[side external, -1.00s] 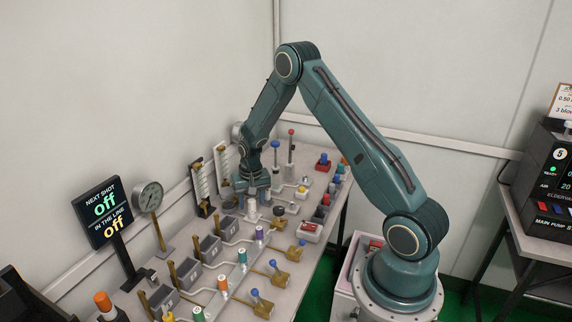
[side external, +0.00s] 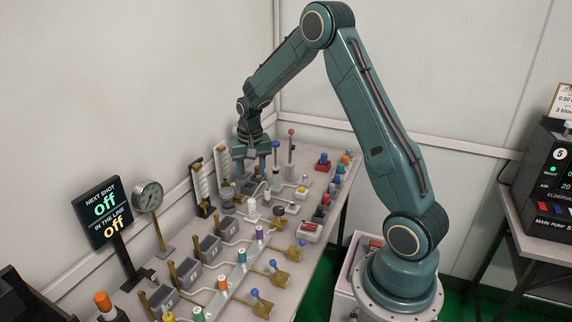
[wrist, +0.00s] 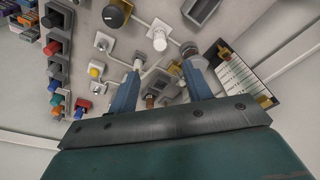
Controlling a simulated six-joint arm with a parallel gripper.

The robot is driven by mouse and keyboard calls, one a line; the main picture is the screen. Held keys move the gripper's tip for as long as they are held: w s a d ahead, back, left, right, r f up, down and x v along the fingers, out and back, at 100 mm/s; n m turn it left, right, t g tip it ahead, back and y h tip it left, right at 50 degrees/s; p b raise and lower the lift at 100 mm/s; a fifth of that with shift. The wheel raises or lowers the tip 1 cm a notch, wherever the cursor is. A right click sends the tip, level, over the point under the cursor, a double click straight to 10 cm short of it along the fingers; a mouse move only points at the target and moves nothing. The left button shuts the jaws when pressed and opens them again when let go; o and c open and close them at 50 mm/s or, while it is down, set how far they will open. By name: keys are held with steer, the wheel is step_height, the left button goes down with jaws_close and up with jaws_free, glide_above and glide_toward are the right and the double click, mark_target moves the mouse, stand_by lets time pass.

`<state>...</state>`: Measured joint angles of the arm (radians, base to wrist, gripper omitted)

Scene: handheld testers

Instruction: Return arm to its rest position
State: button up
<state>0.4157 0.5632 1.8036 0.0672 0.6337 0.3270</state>
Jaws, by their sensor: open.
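My gripper (side external: 251,162) is raised above the far part of the bench, pointing down. In the wrist view its two blue-grey fingers (wrist: 161,92) stand apart with nothing held between them. Below and past the fingers are a white knob (wrist: 159,40), a black round knob (wrist: 116,14) and a small yellow button (wrist: 95,72). Parts of the bench directly under the gripper are hidden in the side view.
The bench (side external: 300,258) carries several valves, grey boxes and coloured knobs. A sign (side external: 103,212) reading off twice and a round gauge (side external: 148,195) stand at the left. A black device (side external: 545,185) sits on a side table at the right. The air above the bench is clear.

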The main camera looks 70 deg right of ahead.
steer(key=shift+r, duration=0.3)
steer(key=shift+a, duration=0.1)
steer(key=s+a+r+n+t, duration=0.1)
steer(key=s+a+r+n, duration=0.1)
steer(key=s+a+r, duration=0.5)
steer(key=s+a+r+n+t, duration=0.1)
steer(key=s+a+r+n, duration=0.15)
steer(key=a+r, duration=0.4)
steer(key=s+a+r+n+t, duration=0.1)
steer(key=s+a+r+n, duration=0.1)
steer(key=s, duration=0.6)
steer(key=s+a+r+n+t+y, duration=0.1)
steer(key=s+a+r+n, duration=0.1)
steer(key=s+a, duration=0.3)
steer(key=s+r, duration=0.1)
steer(key=s, duration=0.2)
steer(key=shift+s+a, duration=0.2)
steer(key=shift+s, duration=0.2)
